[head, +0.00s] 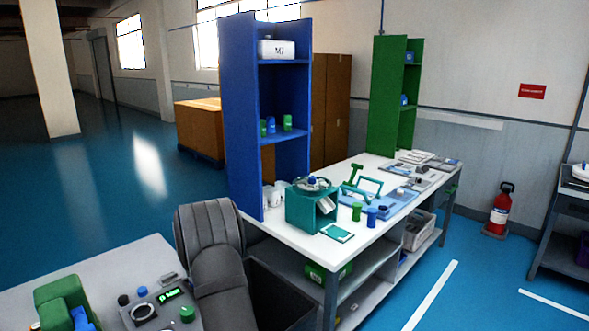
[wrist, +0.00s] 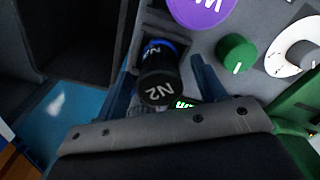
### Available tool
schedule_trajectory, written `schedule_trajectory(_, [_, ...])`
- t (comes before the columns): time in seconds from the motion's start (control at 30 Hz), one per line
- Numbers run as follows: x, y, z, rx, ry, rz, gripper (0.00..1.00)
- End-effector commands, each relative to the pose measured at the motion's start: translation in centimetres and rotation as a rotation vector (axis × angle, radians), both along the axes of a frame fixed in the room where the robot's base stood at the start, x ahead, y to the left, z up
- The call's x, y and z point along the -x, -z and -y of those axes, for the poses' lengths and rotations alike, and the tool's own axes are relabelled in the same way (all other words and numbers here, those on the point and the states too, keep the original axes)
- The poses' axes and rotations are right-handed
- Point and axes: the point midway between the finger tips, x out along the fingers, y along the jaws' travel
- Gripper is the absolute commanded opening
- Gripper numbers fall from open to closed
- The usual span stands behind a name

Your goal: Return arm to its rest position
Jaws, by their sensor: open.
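In the wrist view my gripper (wrist: 163,84) is open, with one dark blue finger on each side of a black cylinder (wrist: 158,88) marked N2. The cylinder has a blue band and stands at a grey holder (wrist: 152,22). I cannot tell whether either finger touches it. In the head view my dark grey arm (head: 214,262) is folded between the near grey table (head: 95,268) and the white workbench. The gripper itself cannot be made out there.
The wrist view shows a green knob (wrist: 236,54) and a purple disc (wrist: 203,8) close by. A dark open bin (head: 278,297) stands beside the arm. The white workbench (head: 290,240) carries a teal box (head: 309,211) and a tall blue shelf (head: 240,120).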

Motion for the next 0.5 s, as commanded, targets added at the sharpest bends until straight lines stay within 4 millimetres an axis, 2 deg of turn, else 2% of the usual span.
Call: schedule_trajectory(0.5, [-0.1,-9.9,0.0,-0.002,0.000,0.005,0.64])
